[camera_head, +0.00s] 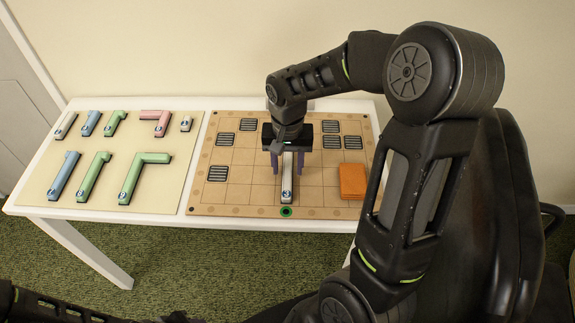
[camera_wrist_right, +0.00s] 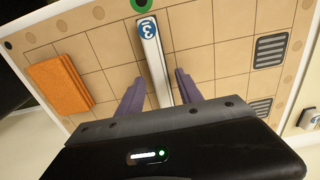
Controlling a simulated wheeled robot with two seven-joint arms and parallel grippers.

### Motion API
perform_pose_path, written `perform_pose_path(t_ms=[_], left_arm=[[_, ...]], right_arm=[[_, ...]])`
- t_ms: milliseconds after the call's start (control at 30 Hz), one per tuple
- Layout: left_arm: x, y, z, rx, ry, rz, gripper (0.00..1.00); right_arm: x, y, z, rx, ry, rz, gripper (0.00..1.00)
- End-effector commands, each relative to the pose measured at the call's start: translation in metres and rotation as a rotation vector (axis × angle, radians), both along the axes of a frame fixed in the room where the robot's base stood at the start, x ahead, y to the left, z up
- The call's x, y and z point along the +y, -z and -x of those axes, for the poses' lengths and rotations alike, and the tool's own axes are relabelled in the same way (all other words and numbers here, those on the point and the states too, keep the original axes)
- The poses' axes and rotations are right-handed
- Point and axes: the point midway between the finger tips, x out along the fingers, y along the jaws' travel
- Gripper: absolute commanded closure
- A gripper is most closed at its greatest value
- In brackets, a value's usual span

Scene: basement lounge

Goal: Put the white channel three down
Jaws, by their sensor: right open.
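The white channel three (camera_head: 287,180) is a straight white bar with a blue "3" mark at its near end. It lies on the brown gridded board (camera_head: 256,197), in line with the green ring (camera_head: 286,212) on the board's near edge. In the right wrist view the bar (camera_wrist_right: 152,55) runs between my gripper's fingers. My right gripper (camera_head: 287,165) is open over the bar, pointing down, with a purple finger on each side and gaps to the bar. The bar's far end is hidden under the gripper. My left gripper is not visible; part of my left arm shows at the lower left.
An orange block (camera_head: 352,181) sits on the board's right side. Several dark grated tiles (camera_head: 217,174) lie on the board. A beige mat (camera_head: 110,161) at the left holds blue, green, pink and white channel pieces. The wall stands behind the table.

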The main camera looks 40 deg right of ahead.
Motion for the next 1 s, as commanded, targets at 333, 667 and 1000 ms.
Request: perform_pose_path(t_ms=[333, 667, 1000], left_arm=[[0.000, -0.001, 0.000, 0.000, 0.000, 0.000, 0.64], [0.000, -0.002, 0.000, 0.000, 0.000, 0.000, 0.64], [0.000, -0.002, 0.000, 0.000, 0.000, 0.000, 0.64]], right_arm=[[0.000, -0.062, -0.001, -0.006, 0.000, 0.000, 0.57], [0.000, -0.112, 0.000, -0.002, 0.000, 0.000, 0.57], [0.000, -0.116, 0.000, -0.001, -0.001, 0.000, 0.57]])
